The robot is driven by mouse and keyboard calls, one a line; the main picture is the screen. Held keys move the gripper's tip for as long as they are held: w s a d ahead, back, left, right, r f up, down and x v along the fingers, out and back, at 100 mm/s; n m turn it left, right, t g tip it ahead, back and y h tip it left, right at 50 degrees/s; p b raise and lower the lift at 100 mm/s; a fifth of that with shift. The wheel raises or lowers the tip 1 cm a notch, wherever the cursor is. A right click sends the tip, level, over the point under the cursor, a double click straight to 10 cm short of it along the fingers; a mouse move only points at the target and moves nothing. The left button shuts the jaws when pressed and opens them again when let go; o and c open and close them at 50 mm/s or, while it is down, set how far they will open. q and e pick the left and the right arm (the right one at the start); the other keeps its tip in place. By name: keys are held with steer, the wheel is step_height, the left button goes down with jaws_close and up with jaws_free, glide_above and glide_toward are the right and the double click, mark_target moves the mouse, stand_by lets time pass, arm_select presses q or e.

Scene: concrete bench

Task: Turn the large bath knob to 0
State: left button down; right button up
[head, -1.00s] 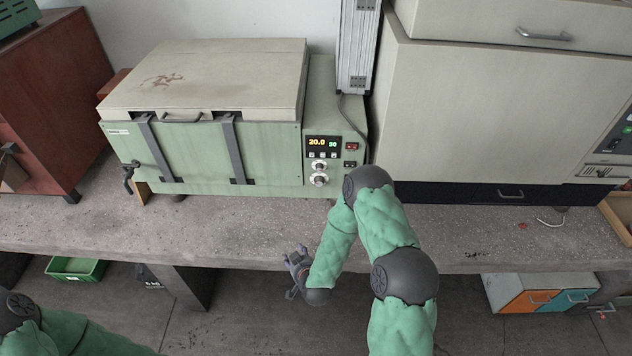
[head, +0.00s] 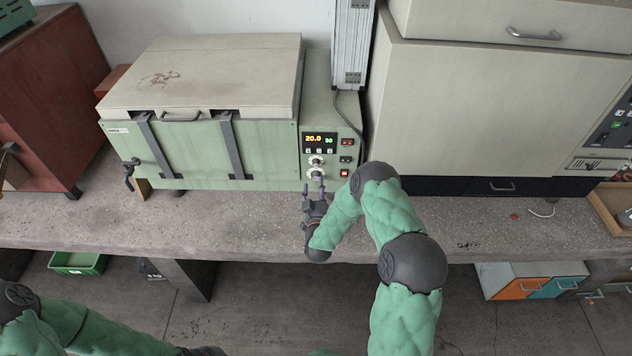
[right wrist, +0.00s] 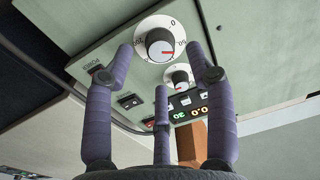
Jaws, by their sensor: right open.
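The large bath knob (right wrist: 158,44) is a grey knob on a white numbered dial, seen close in the right wrist view. Its red mark points to the right in that picture, away from the 0, which stands at the dial's upper right. In the head view the knob (head: 315,173) is the lower of two on the green bath's panel. My right gripper (head: 313,188) is open and empty just in front of it. In the right wrist view two fingers reach toward either side of the dial and the third is below; no contact is clear. My left gripper is out of view.
A smaller knob (right wrist: 179,77) sits beside the large one, near the lit display (head: 320,139). Switches (head: 346,159) line the panel's right side. A tall beige cabinet (head: 470,110) stands to the right. The bench (head: 240,215) in front of the bath is clear.

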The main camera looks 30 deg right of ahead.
mark_target(316, 178)
steer(key=shift+x, duration=1.9)
steer(key=shift+c, duration=0.2)
jaws_close()
